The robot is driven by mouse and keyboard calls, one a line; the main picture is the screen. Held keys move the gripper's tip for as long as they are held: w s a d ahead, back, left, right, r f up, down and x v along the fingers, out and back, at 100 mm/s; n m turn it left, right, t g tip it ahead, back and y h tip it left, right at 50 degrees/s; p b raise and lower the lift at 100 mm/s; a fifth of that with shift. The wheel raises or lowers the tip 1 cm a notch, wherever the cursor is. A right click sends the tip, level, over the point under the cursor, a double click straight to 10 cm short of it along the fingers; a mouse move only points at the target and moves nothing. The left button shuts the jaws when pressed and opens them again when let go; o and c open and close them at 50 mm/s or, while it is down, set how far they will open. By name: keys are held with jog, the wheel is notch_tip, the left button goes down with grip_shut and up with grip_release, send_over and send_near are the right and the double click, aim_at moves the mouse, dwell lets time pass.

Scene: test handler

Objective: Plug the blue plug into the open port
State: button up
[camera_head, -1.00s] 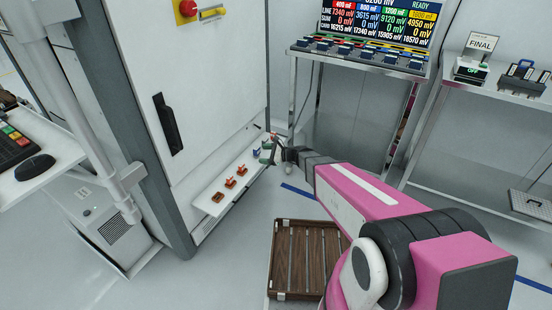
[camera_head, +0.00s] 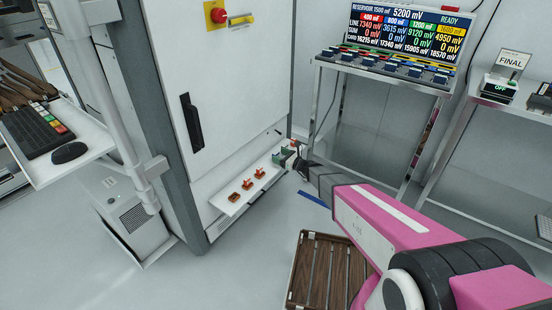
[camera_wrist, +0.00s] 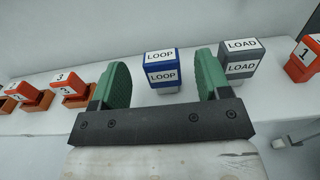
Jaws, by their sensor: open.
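The blue plug (camera_wrist: 161,76), labelled LOOP, stands upright on the white ledge in the wrist view. My gripper (camera_wrist: 160,86) is open, with one green finger left of the plug and the other right of it; a gap shows on both sides. In the head view my gripper (camera_head: 281,158) is at the far part of the ledge and hides the blue plug. A low orange piece with a dark top (camera_head: 234,197), at the near end of the ledge, looks like an open port. It may be the orange piece at the wrist view's left edge (camera_wrist: 8,104).
A grey LOAD plug (camera_wrist: 241,60) stands close by the right finger. Orange numbered plugs (camera_wrist: 78,82) stand to the left, and another orange one (camera_wrist: 305,60) at the far right. The ledge (camera_head: 221,207) runs along the white cabinet (camera_head: 232,90). A brown slatted crate (camera_head: 300,272) is on the floor.

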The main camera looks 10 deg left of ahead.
jog(key=x, duration=0.5)
jog(key=shift+f, duration=0.25)
jog(key=c, duration=1)
jog(key=shift+r, duration=0.1)
